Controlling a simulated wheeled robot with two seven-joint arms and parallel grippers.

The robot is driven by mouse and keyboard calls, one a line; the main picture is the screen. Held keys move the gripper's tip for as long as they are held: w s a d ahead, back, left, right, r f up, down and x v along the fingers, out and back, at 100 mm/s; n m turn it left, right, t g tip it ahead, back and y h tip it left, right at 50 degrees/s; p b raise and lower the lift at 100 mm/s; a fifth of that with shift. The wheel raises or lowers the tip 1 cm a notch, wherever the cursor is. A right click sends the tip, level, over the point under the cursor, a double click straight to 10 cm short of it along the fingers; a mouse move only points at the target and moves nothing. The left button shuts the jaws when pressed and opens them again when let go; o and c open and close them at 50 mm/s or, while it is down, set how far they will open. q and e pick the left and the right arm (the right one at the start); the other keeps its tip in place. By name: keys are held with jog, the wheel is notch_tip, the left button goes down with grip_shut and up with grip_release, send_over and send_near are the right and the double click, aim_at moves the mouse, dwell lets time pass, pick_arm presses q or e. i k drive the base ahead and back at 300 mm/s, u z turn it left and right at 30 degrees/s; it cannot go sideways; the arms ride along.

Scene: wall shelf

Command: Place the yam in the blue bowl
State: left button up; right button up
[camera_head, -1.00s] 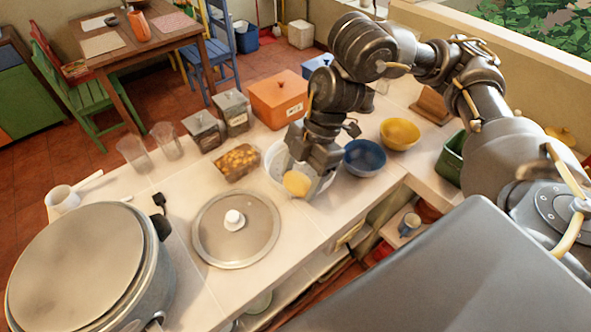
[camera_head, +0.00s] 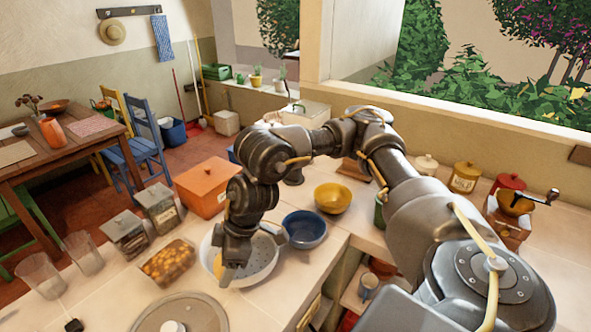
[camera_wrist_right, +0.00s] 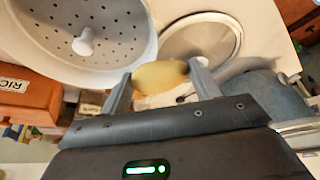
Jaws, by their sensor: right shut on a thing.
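My right gripper (camera_head: 224,274) is shut on the yam, a pale yellow rounded piece (camera_head: 217,264). In the right wrist view the yam (camera_wrist_right: 158,76) sits between the two fingers. In the head view the gripper and yam appear in front of the white perforated colander (camera_head: 262,262), partly covering it; I cannot tell the height between them. The blue bowl (camera_head: 304,230) stands on the counter just right of the colander, with no food visible in it. My left gripper is not in view.
A yellow bowl (camera_head: 332,198) stands behind the blue bowl. A tray of orange-brown food (camera_head: 168,263) and an orange box (camera_head: 203,187) are left of the colander. A lid (camera_head: 180,315) lies at the front. The counter edge is close right of the blue bowl.

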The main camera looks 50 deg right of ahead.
aim_at(302, 238)
jog(key=u, duration=0.05)
jog(key=k, duration=1.1)
jog(key=z, duration=0.8)
jog(key=i, duration=1.25)
jog(key=u, duration=0.35)
